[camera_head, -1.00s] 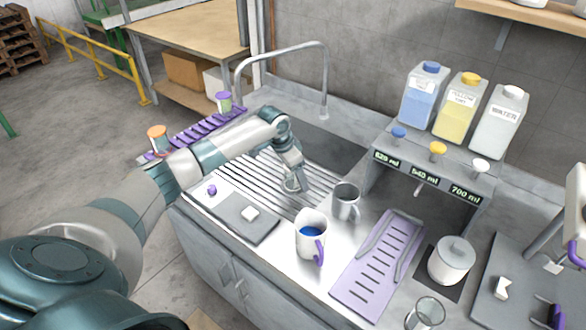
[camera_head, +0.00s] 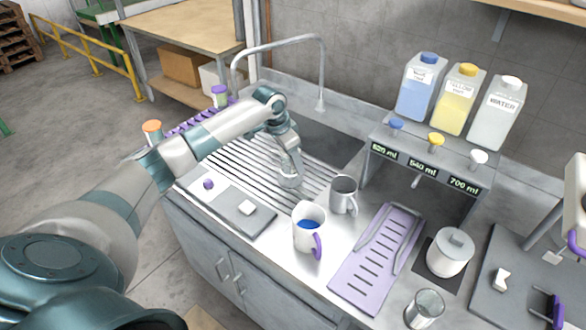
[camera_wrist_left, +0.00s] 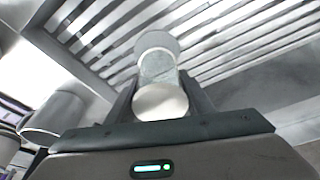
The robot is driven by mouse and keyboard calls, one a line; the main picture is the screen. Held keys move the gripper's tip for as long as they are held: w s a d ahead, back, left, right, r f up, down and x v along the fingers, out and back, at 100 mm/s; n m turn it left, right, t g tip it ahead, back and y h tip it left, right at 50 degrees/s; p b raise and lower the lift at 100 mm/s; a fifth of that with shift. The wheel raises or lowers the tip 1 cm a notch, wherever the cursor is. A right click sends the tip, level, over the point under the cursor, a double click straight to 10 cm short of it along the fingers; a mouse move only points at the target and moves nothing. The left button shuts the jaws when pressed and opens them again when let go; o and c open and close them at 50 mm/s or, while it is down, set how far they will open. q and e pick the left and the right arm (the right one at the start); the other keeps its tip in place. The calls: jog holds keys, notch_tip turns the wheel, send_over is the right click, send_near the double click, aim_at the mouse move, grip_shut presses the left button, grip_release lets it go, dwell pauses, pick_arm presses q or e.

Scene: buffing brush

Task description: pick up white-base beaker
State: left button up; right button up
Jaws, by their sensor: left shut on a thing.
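The white-base beaker shows in the left wrist view as a small clear glass with a white disc (camera_wrist_left: 160,102) at its near end and a greyish round end (camera_wrist_left: 155,43) farther off. My left gripper (camera_wrist_left: 158,85) has its two dark fingers on either side of the glass, shut on it. In the head view my left gripper (camera_head: 289,182) points down over the slatted drainboard (camera_head: 262,165), and its fingers mostly hide the beaker. I cannot tell if the beaker touches the slats. My right gripper is not in view.
A metal mug (camera_head: 343,195) and a white mug with blue liquid (camera_head: 308,228) stand right of my left gripper. The tap (camera_head: 322,75) arches behind it.

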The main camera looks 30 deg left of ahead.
pick_arm(q)
notch_tip(320, 180, up, 7)
jog(key=shift+f+b, duration=0.2)
jog(key=shift+b, duration=0.55)
jog(key=shift+s+f, duration=0.1)
